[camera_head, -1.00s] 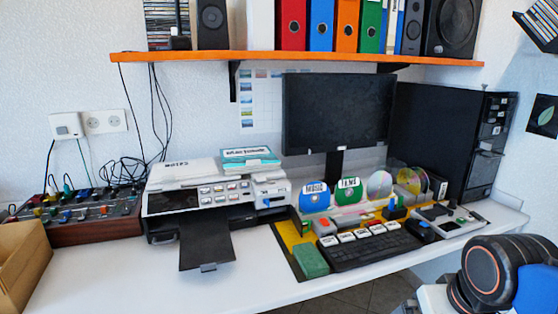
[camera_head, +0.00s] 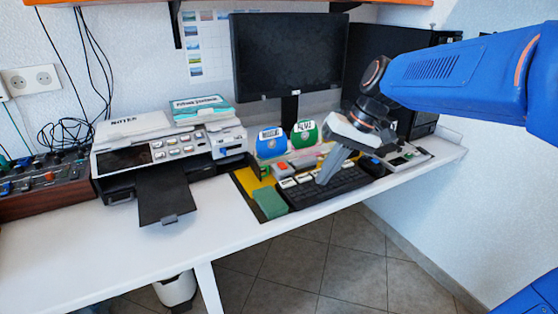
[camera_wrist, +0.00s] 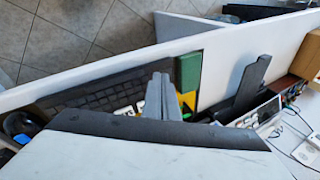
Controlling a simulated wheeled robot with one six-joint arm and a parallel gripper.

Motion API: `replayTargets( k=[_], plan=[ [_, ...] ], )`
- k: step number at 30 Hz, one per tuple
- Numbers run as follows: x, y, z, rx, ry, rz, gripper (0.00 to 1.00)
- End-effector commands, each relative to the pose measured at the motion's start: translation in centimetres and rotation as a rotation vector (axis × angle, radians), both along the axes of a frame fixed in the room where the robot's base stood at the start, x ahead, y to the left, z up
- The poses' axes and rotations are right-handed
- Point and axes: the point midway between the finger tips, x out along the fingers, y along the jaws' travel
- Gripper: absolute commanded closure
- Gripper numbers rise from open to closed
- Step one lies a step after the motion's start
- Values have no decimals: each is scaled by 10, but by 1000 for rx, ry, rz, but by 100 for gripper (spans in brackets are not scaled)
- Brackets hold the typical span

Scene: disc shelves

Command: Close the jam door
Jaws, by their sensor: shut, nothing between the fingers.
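The printer (camera_head: 215,145) stands on the desk left of the monitor. A black flap (camera_head: 165,195) on its front is folded down and open, sticking out over the white desk. I see no label naming the jam door, so I cannot tell for sure that this flap is it. My gripper (camera_head: 322,181) is shut and empty, pointing down over the keyboard, well to the right of the flap. In the wrist view the shut fingers (camera_wrist: 160,77) are over the keyboard, with the flap (camera_wrist: 246,88) to their right. I cannot tell whether the fingertips touch the keys.
The keyboard (camera_head: 335,185) and a green block (camera_head: 269,203) lie near the desk's front edge. The monitor (camera_head: 285,55) and a black computer tower (camera_head: 420,125) stand behind. A sound mixer (camera_head: 45,185) is at the left. The desk (camera_head: 105,245) before the printer is clear.

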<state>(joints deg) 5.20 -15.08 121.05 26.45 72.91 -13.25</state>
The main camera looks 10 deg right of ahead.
Motion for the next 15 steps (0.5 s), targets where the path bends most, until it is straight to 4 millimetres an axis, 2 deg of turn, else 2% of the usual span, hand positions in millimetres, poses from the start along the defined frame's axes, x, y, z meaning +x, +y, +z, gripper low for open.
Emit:
replayTargets(
  k=[1, 9, 15],
  plan=[
    [16, 2, 2, 29, 16, 3, 100],
    [91, 15, 17, 203, 72, 46, 100],
    [137, 19, 22, 312, 93, 74, 100]
  ],
)
